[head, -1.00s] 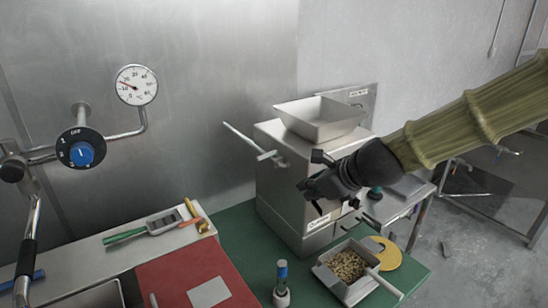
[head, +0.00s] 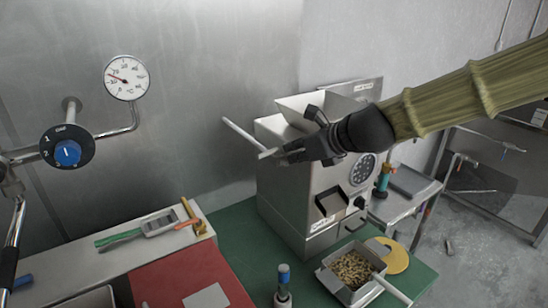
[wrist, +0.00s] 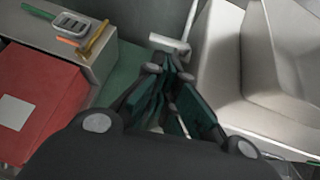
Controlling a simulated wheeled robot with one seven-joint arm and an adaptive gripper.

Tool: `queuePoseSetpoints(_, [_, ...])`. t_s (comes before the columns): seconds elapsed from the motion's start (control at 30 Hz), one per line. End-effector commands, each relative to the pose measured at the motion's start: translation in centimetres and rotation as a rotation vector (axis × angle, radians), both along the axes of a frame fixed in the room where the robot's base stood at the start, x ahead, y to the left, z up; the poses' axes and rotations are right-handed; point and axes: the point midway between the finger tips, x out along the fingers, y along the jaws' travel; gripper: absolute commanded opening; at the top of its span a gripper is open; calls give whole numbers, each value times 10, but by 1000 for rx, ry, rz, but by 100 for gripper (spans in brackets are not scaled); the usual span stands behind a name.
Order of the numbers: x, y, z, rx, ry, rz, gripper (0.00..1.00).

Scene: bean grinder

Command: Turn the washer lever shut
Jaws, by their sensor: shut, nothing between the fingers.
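A white lever (head: 241,131) sticks out from the left side of the bean grinder (head: 291,190), a long bar with a short crosspiece at its near end. I cannot tell from any label whether this is the washer lever. My gripper (head: 286,152) is shut and empty, its dark fingertips beside the crosspiece on the grinder's left side. In the wrist view, the fingertips (wrist: 171,66) lie close together just below the white crosspiece (wrist: 169,43). I cannot tell whether they touch it. My gripper and wrist hide part of the grinder's top and the lever's mount.
On the left are a wall dial (head: 67,150), a gauge (head: 126,77) and pipes. A green mat (head: 232,228) lies under the grinder, with a tray of beans (head: 352,270) in front. Air left of the lever is clear.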

Motion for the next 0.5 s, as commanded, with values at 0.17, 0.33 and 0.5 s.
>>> queuePoseSetpoints(0.17, [11,10,-9,1,2,1,0])
queuePoseSetpoints(0.33, [21,19,-18,0,1,2,0])
queuePoseSetpoints(0.5, [31,28,-28,-1,1,1,0])
